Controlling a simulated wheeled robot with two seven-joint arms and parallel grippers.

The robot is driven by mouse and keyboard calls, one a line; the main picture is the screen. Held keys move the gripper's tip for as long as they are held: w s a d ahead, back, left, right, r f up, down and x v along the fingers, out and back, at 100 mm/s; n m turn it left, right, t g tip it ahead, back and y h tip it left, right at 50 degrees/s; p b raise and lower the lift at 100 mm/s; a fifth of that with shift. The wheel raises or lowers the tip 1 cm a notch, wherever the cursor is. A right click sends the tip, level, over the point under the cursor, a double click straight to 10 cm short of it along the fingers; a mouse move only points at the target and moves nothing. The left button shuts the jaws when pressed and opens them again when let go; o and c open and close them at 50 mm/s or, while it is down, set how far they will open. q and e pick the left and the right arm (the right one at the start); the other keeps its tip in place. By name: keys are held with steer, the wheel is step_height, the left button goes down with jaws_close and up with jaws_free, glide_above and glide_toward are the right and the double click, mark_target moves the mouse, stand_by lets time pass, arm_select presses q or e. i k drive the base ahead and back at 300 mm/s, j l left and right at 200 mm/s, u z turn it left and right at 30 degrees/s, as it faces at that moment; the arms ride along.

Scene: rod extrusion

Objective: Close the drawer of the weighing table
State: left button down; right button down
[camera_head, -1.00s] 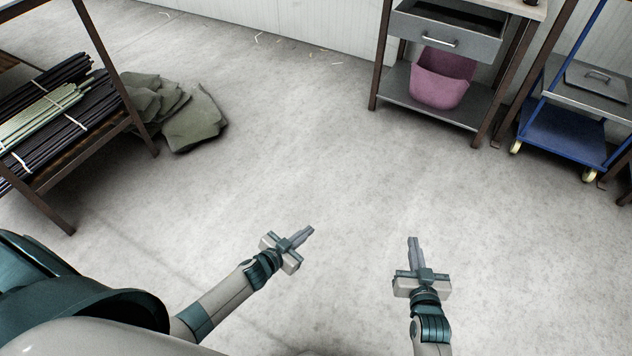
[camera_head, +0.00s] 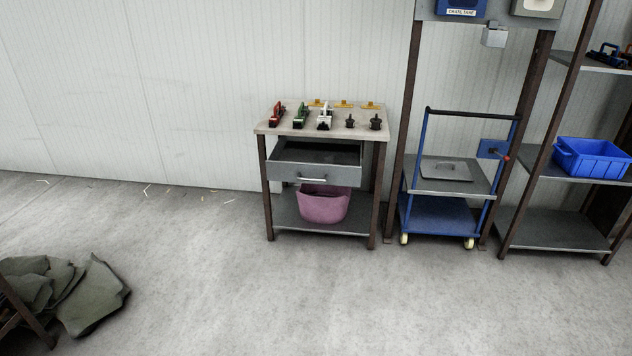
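The weighing table (camera_head: 262,128) stands against the back wall, a little right of the middle of the view. Its grey drawer (camera_head: 288,172) is pulled out toward me, and its dark inside shows from above. The drawer has a pale bar handle (camera_head: 313,180) on its front. The drawer looks empty as far as I can see. Neither of my grippers is in view.
A pink tub (camera_head: 325,207) sits on the table's lower shelf. Several small tools (camera_head: 325,117) stand on the top. A blue trolley (camera_head: 440,215) stands right of it, then a shelf with a blue crate (camera_head: 590,158). Green sacks (camera_head: 92,298) lie at lower left. The floor (camera_head: 230,290) before the table is clear.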

mark_target(294, 159)
steer(key=i+l+z, duration=0.1)
steer(key=i, duration=0.95)
steer(key=i+l, duration=0.2)
steer(key=i, duration=0.9)
steer(key=z, duration=0.05)
